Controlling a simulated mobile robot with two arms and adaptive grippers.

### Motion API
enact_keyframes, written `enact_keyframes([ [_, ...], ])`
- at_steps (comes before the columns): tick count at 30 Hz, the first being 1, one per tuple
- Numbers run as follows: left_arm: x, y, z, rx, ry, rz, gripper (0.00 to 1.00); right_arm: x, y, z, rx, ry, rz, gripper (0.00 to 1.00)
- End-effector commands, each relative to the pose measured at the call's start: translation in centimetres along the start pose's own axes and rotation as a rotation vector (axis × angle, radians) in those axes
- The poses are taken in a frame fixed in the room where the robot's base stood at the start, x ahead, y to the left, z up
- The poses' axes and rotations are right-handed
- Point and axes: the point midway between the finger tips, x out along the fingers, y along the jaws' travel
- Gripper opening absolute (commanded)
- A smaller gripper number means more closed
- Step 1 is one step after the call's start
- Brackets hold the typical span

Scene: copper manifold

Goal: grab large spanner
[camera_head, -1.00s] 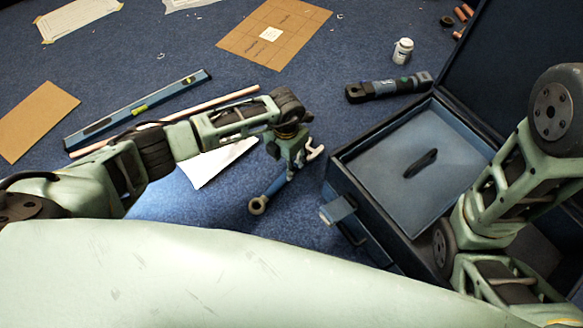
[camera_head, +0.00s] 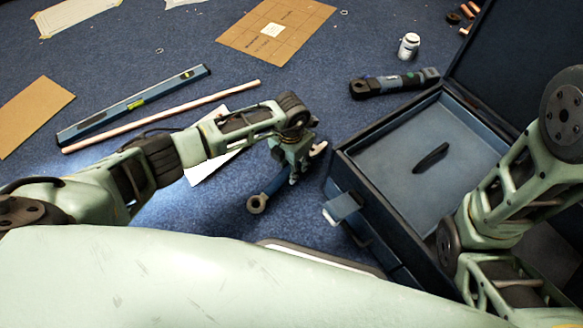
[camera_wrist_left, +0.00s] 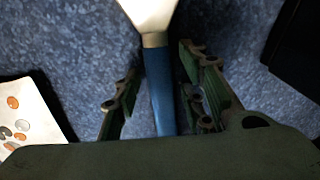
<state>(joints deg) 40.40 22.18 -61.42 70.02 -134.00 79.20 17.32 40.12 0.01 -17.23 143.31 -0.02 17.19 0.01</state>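The large spanner (camera_head: 272,188) lies on the blue carpet in front of my body, left of the toolbox. In the left wrist view the blue handle (camera_wrist_left: 160,90) runs between the two fingers of my left gripper (camera_wrist_left: 163,95), which are apart. There is a clear gap on the left, and the right finger is close beside the handle. A bright pale end shows at the top. My right gripper is out of view.
The open dark toolbox (camera_head: 345,160) with a blue tray stands close on the right. A blue level (camera_head: 130,105) and a copper pipe (camera_head: 165,116) lie to the left.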

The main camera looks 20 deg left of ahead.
Motion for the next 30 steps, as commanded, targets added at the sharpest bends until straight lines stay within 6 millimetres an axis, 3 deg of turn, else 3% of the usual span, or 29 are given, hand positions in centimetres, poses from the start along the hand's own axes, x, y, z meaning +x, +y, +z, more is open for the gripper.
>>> enact_keyframes([
  [12,0.03,0.01,-0.03,0.0,0.001,0.0,0.0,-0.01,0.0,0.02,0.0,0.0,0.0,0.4],
  [26,-0.11,0.01,0.07,0.0,-0.002,0.0,0.0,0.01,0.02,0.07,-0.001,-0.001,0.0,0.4],
  [30,-0.93,0.03,0.1,0.0,-0.002,0.0,0.0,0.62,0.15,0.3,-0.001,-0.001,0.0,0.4],
])
